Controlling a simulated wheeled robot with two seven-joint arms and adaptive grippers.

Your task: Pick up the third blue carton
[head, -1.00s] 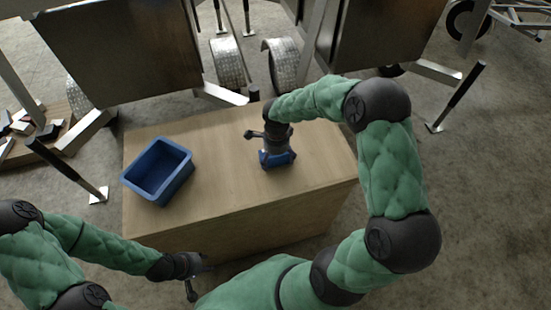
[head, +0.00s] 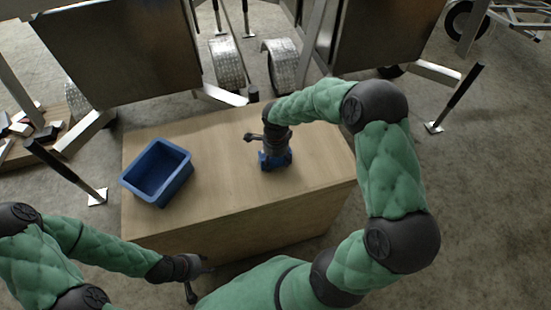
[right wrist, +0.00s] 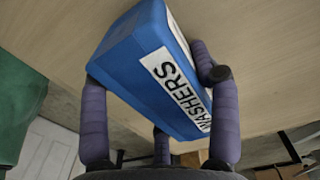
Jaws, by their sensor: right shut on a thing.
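A blue carton (right wrist: 150,70) with a white label reading "WASHERS" fills the middle of the right wrist view. My right gripper (right wrist: 158,95) has its fingers on both sides of it and is shut on it. In the head view the carton (head: 275,160) shows under my right gripper (head: 275,150), at the wooden table's right part; whether it touches the top I cannot tell. My left gripper (head: 195,278) hangs low in front of the table, apart from everything; its fingers are too small to judge.
An open blue bin (head: 181,182) stands on the left of the wooden table (head: 225,150) and looks empty. Bare tabletop lies between bin and carton. Metal trailers (head: 120,50) with wheels stand close behind. Several small items lie at the far left.

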